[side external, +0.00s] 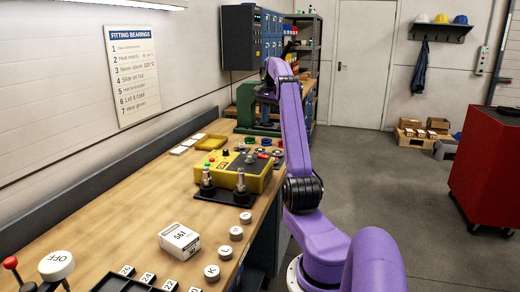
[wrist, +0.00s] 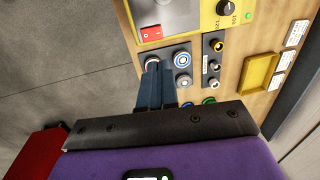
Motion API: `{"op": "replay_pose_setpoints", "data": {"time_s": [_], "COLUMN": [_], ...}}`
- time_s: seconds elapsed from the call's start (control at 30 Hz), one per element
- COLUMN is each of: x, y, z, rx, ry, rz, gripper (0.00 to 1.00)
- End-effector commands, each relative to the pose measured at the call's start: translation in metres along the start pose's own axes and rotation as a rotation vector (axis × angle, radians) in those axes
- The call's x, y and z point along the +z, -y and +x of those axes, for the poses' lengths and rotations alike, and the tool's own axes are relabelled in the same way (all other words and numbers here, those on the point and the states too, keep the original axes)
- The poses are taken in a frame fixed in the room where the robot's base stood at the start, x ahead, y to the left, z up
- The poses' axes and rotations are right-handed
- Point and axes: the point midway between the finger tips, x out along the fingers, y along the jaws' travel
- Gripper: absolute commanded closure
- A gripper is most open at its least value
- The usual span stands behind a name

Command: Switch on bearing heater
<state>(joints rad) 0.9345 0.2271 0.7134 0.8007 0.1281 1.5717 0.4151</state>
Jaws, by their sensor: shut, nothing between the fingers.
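The bearing heater is a yellow box (side external: 262,180) on the bench in the side view, with a dark panel, a black knob and a green part on top. Part of the heater (wrist: 206,22) shows at the top of the wrist view. There a red rocker switch (wrist: 151,32) marked with white symbols sits near its corner, and a black knob with a number scale and a green light are to the right. My gripper (wrist: 152,66) is shut and empty, its fingertips just below the switch in the picture, over or beside a ring.
Several bearing rings (wrist: 181,59) lie beside the fingers. A dark strip with brass fittings (wrist: 214,57), a yellow tray (wrist: 258,72) and white cards are to the right. A white box (side external: 180,241) stands on the near bench. The bench edge drops to floor at left in the wrist view.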

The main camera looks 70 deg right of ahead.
Motion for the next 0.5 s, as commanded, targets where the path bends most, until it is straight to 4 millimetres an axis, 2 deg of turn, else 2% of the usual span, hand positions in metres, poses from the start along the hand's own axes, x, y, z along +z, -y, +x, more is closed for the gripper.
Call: {"op": "replay_pose_setpoints", "data": {"time_s": [0.27, 0.37, 0.5], "x": [0.001, 0.001, 0.001], "y": [0.001, 0.001, 0.0], "z": [0.008, 0.019, 0.044], "rx": [0.001, 0.001, 0.002], "ry": [0.002, 0.003, 0.005], "rz": [-0.002, -0.002, -0.002], "gripper": [1.0, 1.0, 1.0]}}
